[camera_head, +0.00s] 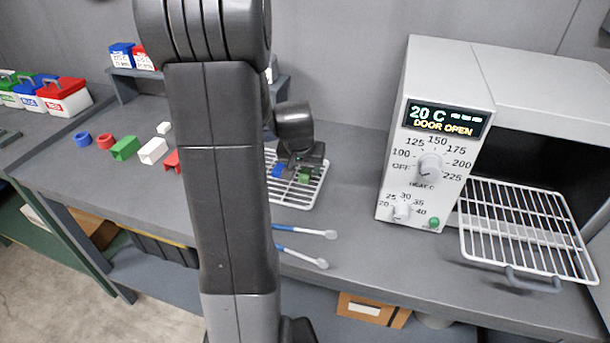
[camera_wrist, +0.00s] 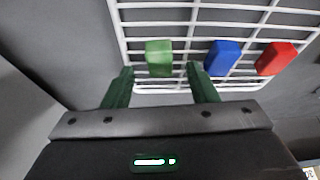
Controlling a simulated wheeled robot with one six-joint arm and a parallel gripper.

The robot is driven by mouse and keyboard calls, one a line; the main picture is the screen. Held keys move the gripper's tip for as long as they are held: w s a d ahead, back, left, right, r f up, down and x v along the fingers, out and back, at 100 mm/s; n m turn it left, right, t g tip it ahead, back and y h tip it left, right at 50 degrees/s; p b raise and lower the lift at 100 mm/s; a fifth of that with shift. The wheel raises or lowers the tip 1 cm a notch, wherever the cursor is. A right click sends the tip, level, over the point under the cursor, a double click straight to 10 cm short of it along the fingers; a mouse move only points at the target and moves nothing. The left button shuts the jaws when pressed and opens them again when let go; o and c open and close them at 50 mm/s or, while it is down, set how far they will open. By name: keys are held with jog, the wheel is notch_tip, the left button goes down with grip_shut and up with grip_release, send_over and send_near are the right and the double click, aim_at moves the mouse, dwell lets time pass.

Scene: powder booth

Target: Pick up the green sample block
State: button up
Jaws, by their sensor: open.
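The green sample block (camera_wrist: 159,58) lies on a white wire rack (camera_wrist: 122,35), with a blue block (camera_wrist: 222,57) and a red block (camera_wrist: 276,58) in a row to its right in the wrist view. My gripper (camera_wrist: 160,82) is open, its two green fingers apart, with the green block just beyond and between the fingertips. Nothing is held. In the head view the green block (camera_head: 304,178) shows just under my gripper (camera_head: 296,170), and the blue block (camera_head: 279,170) is beside it. The red block is hidden there by my arm.
An oven (camera_head: 432,150) reading "DOOR OPEN" stands right, with a wire shelf (camera_head: 520,232) pulled out. Two blue-and-white tools (camera_head: 305,230) lie before the rack. Coloured parts, including a green holder (camera_head: 125,148) and a white one (camera_head: 152,151), stand left. Lidded boxes (camera_head: 64,97) are farther left.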

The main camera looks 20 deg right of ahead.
jog(key=shift+x, duration=1.15)
jog(key=shift+c, duration=0.4)
jog(key=c, duration=1)
jog(key=shift+r, duration=0.1)
